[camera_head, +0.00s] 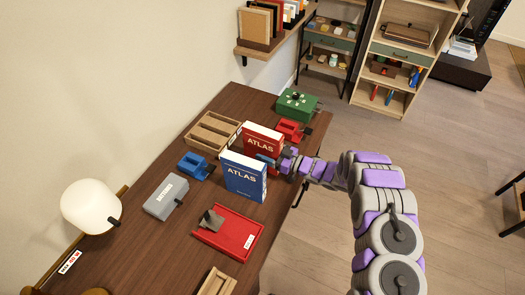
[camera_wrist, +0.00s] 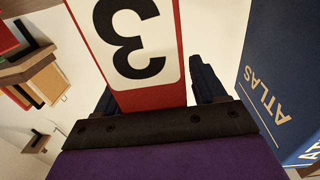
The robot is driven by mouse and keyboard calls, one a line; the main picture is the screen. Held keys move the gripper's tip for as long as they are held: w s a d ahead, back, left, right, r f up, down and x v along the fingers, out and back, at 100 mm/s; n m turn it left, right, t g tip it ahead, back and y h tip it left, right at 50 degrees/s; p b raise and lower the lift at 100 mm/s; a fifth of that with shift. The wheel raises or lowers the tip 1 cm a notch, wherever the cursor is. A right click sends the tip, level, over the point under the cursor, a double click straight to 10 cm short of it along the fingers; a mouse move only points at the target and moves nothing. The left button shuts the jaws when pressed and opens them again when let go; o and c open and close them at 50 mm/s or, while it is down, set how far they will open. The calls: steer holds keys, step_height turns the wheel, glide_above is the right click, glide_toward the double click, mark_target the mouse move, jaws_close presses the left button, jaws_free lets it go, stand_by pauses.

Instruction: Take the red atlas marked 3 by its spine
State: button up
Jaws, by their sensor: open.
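The red atlas (camera_head: 262,140) stands upright on the dark wooden table, behind the blue atlas in the head view. In the wrist view its spine (camera_wrist: 125,42) has a white label with a black 3, upside down in that picture. My gripper (camera_wrist: 155,90) is open, with one dark finger on each side of the lower part of the spine in that view. A gap shows between the spine and the right finger; the left finger is close to the spine, and contact there is unclear. In the head view my gripper (camera_head: 279,163) is at the atlas's right side, partly hidden.
The blue atlas (camera_head: 243,180) stands upright close by; it fills the right of the wrist view (camera_wrist: 285,75). A wooden tray (camera_head: 213,131), red holder (camera_head: 290,130), green box (camera_head: 298,105), blue holder (camera_head: 194,165), grey box (camera_head: 165,196) and red tray (camera_head: 229,232) crowd the table.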

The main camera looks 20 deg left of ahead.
steer(key=shift+c, duration=0.3)
jaws_close()
stand_by(0.3)
